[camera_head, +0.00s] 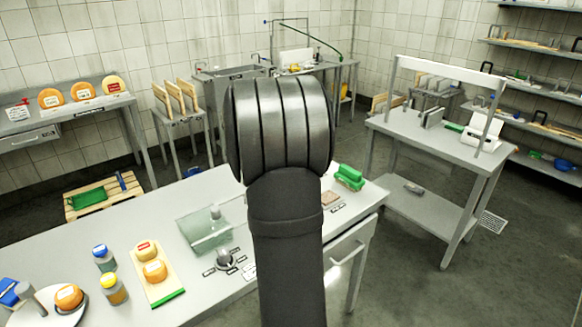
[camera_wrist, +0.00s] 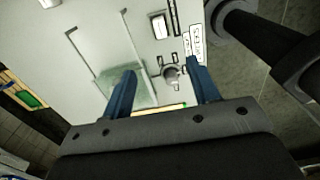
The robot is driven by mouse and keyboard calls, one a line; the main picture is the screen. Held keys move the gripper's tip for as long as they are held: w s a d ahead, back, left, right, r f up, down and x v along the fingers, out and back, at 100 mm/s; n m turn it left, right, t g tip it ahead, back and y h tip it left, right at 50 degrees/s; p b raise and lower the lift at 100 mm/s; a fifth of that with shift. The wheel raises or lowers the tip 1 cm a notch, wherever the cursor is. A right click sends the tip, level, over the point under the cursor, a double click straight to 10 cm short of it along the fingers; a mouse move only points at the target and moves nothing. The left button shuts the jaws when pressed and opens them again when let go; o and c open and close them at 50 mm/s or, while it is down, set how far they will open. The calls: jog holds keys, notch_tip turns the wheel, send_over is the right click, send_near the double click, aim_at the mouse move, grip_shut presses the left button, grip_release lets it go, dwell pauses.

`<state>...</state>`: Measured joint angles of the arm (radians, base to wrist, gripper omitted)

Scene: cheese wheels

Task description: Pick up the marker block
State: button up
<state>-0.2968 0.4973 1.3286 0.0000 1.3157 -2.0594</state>
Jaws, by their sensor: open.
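I cannot tell for sure which thing is the marker block. A small flat pinkish-brown block (camera_head: 331,200) lies on the near table, just right of my arm in the head view. A small pale block with a brownish edge (camera_wrist: 158,27) lies near the top of the wrist view; I cannot tell if it is the same one. My gripper (camera_wrist: 163,88) is open and empty above the table, its two blue fingers apart. A small round metal fixture (camera_wrist: 172,75) shows between the fingers, below them. My arm hides the gripper in the head view.
On the near table (camera_head: 75,232) are a clear glass tray (camera_head: 205,232), a metal knob fixture (camera_head: 226,259), a board with cheeses (camera_head: 167,291), jars (camera_head: 115,290) and green blocks (camera_head: 349,177). A second table (camera_head: 440,142) stands at right. Bare tabletop shows left of the tray.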

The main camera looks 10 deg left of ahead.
jog(key=shift+c, duration=0.4)
jog(key=f, duration=1.1)
jog(key=shift+w+d+f, duration=0.2)
jog(key=shift+w+f, duration=0.2)
jog(key=shift+s+f, duration=0.2)
jog(key=shift+f, duration=2.5)
grip_shut()
jog(key=shift+r, duration=0.1)
